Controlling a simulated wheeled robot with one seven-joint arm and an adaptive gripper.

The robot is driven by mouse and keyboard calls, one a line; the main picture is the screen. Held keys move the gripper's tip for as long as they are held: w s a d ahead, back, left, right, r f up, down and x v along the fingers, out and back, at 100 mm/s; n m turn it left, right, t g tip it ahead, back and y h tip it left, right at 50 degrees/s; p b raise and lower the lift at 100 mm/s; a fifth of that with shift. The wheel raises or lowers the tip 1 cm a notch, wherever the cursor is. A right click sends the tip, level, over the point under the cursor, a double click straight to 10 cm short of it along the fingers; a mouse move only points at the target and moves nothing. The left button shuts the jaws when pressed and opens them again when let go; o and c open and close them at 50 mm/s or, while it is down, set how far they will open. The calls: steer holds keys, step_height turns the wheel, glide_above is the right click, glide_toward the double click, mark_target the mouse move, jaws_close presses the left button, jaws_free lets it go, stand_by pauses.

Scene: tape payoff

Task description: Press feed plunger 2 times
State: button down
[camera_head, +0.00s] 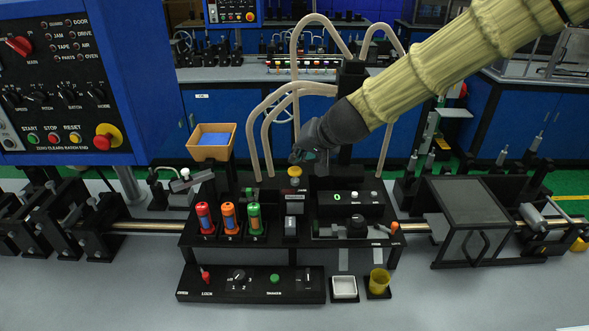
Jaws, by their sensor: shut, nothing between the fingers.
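A yellow round knob (294,172), which looks like the feed plunger, stands at the back of the black tape station (275,228), left of centre. Its label is too small to read. My gripper (298,157) is shut and empty, with its tip just above the yellow knob. I cannot tell whether the tip touches it. My sleeved arm comes in from the upper right. A small display (337,197) to the right of the knob shows a green character that looks like 0.
Pale hoses (268,140) arch close to the left of my gripper. Red, orange and green cylinders (228,217) stand at front left. A switch panel (250,284), white tray (344,288) and yellow cup (379,280) lie in front. A blue control cabinet (120,60) fills the upper left.

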mark_target(298, 168)
steer(key=shift+f, duration=0.15)
steer(key=shift+f, duration=0.25)
steer(key=shift+f+b, duration=1.05)
steer(key=shift+f, duration=0.25)
stand_by(2.0)
steer(key=shift+r, duration=0.1)
steer(key=shift+r+p, duration=1.6)
steer(key=shift+r, duration=0.05)
steer(key=shift+r+p, duration=2.2)
steer(key=shift+r, duration=0.3)
